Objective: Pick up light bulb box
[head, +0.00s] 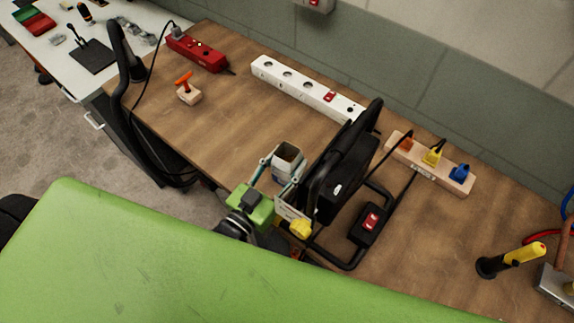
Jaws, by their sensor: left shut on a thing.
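A small light-coloured box (288,169) with a brown top or inside, which looks like the light bulb box, is at the front edge of the wooden bench, left of a black work lamp. My left gripper (277,176), with a green body and thin fingers, has its fingers on either side of this box and is shut on it. I cannot tell whether the box touches the bench. My right gripper is not in view.
The black lamp (347,178) on a tube frame stands close to the right. A white power strip (303,88), a wooden socket block (440,172) and a red strip (198,53) lie behind. A green surface (150,260) fills the foreground.

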